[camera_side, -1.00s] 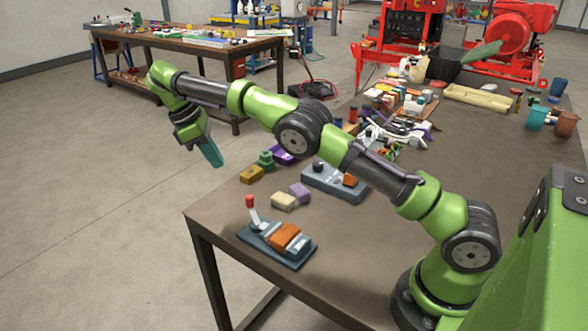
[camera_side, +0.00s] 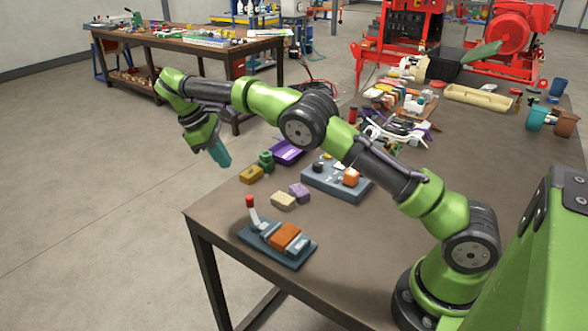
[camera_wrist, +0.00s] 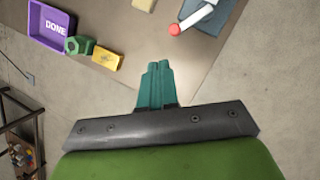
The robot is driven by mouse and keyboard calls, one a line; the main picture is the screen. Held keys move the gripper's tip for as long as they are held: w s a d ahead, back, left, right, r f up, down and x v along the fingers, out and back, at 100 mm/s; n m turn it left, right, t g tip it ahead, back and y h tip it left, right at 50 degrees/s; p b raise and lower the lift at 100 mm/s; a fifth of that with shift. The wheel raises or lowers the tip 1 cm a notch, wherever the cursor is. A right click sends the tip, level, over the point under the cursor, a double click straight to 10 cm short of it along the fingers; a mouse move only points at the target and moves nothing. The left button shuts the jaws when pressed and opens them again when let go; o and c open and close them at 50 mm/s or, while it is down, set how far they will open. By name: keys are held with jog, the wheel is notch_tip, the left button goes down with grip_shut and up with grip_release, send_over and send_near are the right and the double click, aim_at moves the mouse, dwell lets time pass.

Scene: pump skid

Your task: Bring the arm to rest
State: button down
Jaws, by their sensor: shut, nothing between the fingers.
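My gripper (camera_side: 221,155) is in the air just beyond the left edge of the brown workbench (camera_side: 222,213) in the side view, with its teal fingers pointing down. In the wrist view the fingers (camera_wrist: 158,70) are together with nothing between them. The arm is extended over the bench, bent at the elbow, and touches nothing that I can see.
Near the gripper on the bench are a yellow block (camera_side: 251,175), a green part (camera_side: 266,160) and a purple tray (camera_wrist: 44,28) marked DONE. A toggle clamp (camera_side: 277,243) with a red-tipped lever stands near the front corner. The floor (camera_side: 90,210) at left is clear.

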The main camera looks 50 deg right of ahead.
jog(key=s+r+m+t+y, duration=0.2)
jog(key=s+r+m+t, duration=0.2)
jog(key=s, duration=1.1)
jog(key=s+a+r+m+t+y, duration=0.1)
jog(key=s+r+m+t+y, duration=0.2)
jog(key=s, duration=1.2)
jog(key=shift+r+m+t+y, duration=0.3)
jog(key=shift+r+m+t, duration=1)
jog(key=shift+m+t, duration=0.3)
jog(key=shift+a, duration=0.1)
